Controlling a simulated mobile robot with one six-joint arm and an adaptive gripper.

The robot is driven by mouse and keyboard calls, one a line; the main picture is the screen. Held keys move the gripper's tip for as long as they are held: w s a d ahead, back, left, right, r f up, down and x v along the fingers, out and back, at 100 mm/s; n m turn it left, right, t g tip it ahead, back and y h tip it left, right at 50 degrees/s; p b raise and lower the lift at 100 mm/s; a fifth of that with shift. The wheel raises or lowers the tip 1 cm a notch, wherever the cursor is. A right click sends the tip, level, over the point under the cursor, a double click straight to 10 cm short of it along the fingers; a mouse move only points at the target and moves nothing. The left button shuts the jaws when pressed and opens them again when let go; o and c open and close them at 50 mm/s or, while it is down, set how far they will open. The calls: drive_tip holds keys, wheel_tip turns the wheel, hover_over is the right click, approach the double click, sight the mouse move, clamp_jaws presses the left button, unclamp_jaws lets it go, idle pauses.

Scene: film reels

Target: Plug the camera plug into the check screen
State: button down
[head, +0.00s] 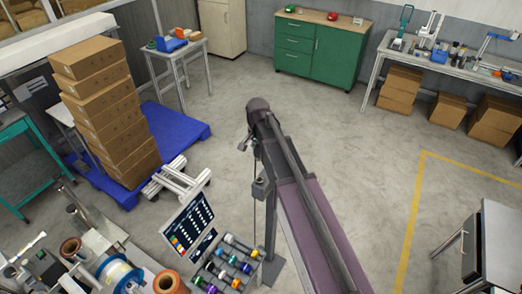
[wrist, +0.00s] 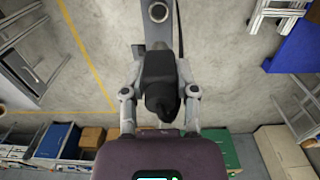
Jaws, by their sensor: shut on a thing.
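My gripper (wrist: 159,125) shows in the wrist view with its two grey fingers either side of a black middle part. In the head view a screen (head: 188,222) with a dark face and rows of small bright marks stands tilted at lower left of centre, apparently the check screen. Its socket cannot be made out.
A rack of several coloured spools (head: 228,265) stands beside the screen. Reels (head: 120,274) crowd the lower left. Stacked cartons (head: 105,115) stand on a blue pallet (head: 185,128). A green cabinet (head: 320,45) is at the back. The floor (head: 340,125) between is clear.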

drive_tip(key=shift+s+r, duration=0.1)
drive_tip(key=shift+f+b, duration=0.3)
drive_tip(key=shift+f, duration=0.05)
wheel_tip(320, 180, down, 9)
drive_tip(key=b, duration=0.9)
drive_tip(key=shift+d, duration=0.1)
drive_tip(key=shift+f, duration=0.15)
idle(0.4)
drive_tip(key=shift+f+b, duration=1.9)
drive_tip(key=shift+b, duration=0.15)
drive_tip(key=shift+c, duration=1.5)
unclamp_jaws()
drive_tip(key=shift+r, duration=0.1)
drive_tip(key=shift+r, duration=0.1)
